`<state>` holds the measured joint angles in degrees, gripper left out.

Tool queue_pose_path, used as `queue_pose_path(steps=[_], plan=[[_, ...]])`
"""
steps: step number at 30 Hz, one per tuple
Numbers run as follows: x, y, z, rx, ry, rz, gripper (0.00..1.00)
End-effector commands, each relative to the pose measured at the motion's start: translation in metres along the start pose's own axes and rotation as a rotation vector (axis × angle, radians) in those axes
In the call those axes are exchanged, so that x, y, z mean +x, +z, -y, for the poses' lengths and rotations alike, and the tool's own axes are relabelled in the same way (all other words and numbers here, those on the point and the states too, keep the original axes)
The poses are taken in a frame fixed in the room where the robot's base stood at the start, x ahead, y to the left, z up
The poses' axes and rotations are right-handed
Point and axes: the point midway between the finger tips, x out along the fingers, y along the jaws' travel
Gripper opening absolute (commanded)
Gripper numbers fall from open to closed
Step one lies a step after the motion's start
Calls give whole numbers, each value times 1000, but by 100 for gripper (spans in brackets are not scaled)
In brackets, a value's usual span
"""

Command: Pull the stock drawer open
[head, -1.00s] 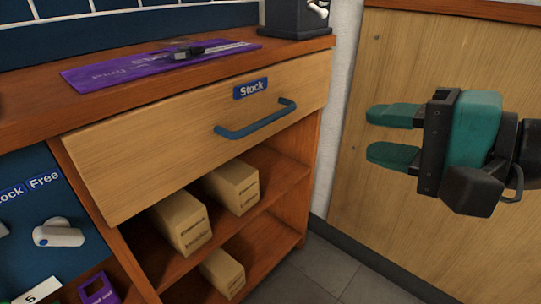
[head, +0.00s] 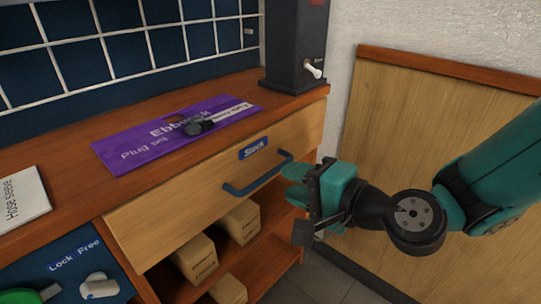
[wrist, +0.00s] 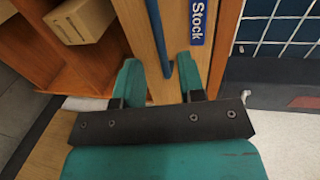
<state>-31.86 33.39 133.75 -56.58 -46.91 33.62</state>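The stock drawer (head: 205,195) has a light wood front with a blue "Stock" label (head: 253,148). It looks shut under the bench top. Its blue bar handle (head: 250,183) runs along the front. My gripper (head: 293,183) is at the right end of the handle, with its teal fingers pointing at the drawer. In the wrist view, the fingers are apart (wrist: 160,78) and the handle (wrist: 157,35) shows between them, with a gap on each side. The label (wrist: 197,22) lies just beyond the right finger. Whether a finger touches the drawer front is unclear.
Cardboard boxes (head: 240,220) stand on the shelves below the drawer. A purple plug set mat (head: 150,147) with a dark part on it lies on the bench top. A dark device (head: 297,50) stands at the back right. A wooden wall panel (head: 400,120) is behind my arm.

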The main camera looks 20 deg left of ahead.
Motion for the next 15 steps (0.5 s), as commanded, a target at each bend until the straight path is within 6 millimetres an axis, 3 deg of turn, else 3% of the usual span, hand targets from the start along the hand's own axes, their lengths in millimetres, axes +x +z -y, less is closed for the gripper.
queue_pose_path(steps=[6,15], plan=[[40,1,4,1,1,3,36],[60,0,0,1,0,0,36]])
